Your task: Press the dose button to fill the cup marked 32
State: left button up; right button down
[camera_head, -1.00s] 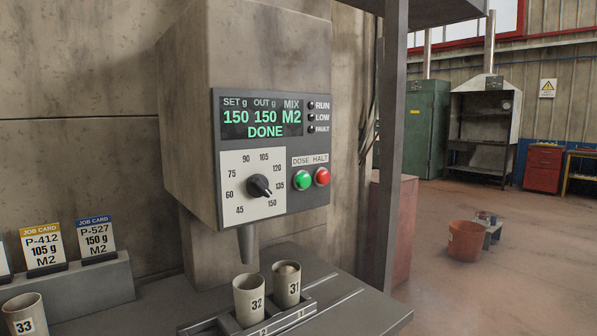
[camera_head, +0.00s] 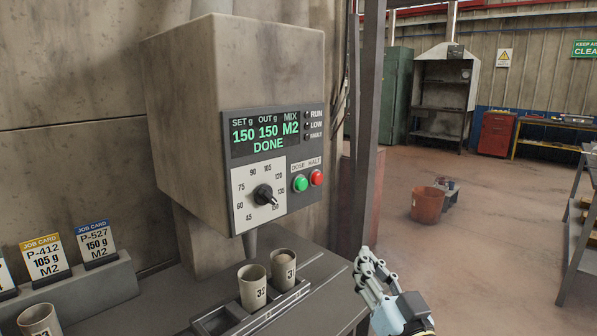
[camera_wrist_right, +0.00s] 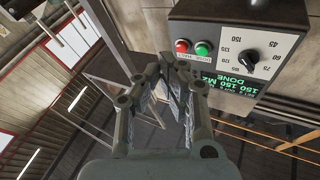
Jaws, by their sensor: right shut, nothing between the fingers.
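The dispenser (camera_head: 185,110) has a display (camera_head: 266,134) reading SET 150, OUT 150, M2, DONE. Its dial (camera_head: 264,195) points near 150. The green dose button (camera_head: 300,183) sits beside the red halt button (camera_head: 316,178); the green one also shows in the wrist view (camera_wrist_right: 202,49). Cup 32 (camera_head: 252,289) stands upright in the holder below the nozzle (camera_head: 250,243) and looks empty inside. Cup 31 (camera_head: 283,272) stands beside it with pale material inside. My right gripper (camera_head: 362,265) is shut and empty, right of the cups and below the buttons, touching nothing. My left gripper is out of view.
Cup 33 (camera_head: 38,320) stands at the lower left. Job cards P-412 (camera_head: 45,260) and P-527 (camera_head: 95,243) stand on a grey block (camera_head: 75,296). A dark post (camera_head: 368,130) rises right of the dispenser. An orange bucket (camera_head: 427,205) is on the floor behind.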

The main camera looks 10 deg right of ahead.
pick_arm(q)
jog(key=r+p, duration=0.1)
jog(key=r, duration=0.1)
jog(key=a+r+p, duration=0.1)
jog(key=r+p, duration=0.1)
pick_arm(e)
notch_tip(320, 180, up, 11)
jog(key=w+a+t, duration=0.1)
jog(key=w, duration=0.1)
jog(key=shift+a+t, duration=0.2)
jog(key=shift+t, duration=0.1)
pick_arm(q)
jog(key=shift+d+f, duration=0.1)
